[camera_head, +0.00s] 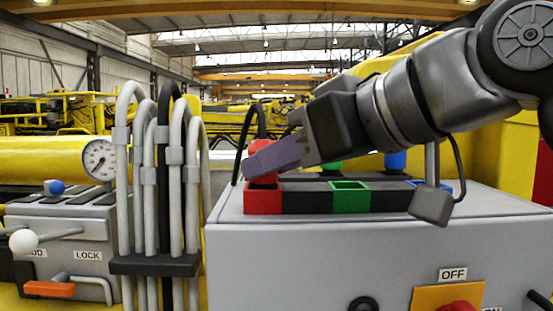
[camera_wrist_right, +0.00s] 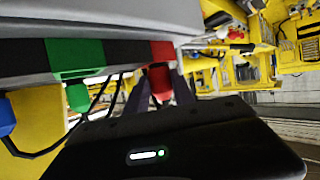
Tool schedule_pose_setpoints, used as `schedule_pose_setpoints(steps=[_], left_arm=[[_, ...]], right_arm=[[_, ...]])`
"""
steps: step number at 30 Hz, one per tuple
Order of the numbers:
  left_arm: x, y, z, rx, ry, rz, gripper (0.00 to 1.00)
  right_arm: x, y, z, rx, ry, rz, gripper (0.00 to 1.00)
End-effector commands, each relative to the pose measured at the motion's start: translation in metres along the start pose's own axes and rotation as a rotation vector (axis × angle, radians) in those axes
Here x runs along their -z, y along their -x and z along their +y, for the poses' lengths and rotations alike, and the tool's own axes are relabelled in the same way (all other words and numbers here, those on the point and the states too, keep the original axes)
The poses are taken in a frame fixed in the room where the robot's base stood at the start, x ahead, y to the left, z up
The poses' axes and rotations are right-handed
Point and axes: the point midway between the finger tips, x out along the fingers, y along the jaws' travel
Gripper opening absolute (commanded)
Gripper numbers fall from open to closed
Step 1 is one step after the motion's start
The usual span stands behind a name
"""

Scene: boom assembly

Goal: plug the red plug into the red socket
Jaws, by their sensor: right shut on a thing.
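The red plug (camera_head: 259,146) stands above the red socket (camera_head: 262,201), which is at the left end of the socket row on the grey cabinet. My right gripper (camera_head: 268,158) comes in from the right and is shut on the red plug, its purple-grey fingers covering the plug's middle. In the right wrist view the red plug (camera_wrist_right: 160,82) sits between the two fingers (camera_wrist_right: 163,92), right up against the red socket (camera_wrist_right: 163,51). I cannot tell whether the plug is inside the socket. My left gripper is not in view.
A green socket (camera_head: 350,198) and a blue socket (camera_head: 428,184) continue the row. A green plug (camera_head: 332,165) and a blue plug (camera_head: 396,160) stand behind it. Grey upright hoses (camera_head: 175,180) stand left of the cabinet (camera_head: 300,260). A black cable runs behind the red plug.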

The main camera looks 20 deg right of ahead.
Motion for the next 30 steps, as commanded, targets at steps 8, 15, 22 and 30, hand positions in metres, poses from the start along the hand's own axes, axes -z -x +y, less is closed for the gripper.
schedule_pose_setpoints(steps=[8,15,22,30], left_arm=[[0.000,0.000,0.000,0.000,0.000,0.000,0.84],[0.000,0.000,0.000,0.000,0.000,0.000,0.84],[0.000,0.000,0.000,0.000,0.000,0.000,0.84],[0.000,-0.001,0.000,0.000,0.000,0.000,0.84]], right_arm=[[0.000,0.000,0.000,0.000,0.000,0.001,0.30],[0.000,0.000,0.000,0.000,0.000,0.000,0.50],[0.000,0.000,0.000,0.000,0.000,0.000,0.55],[0.000,0.013,0.000,-0.001,0.000,0.002,0.55]])
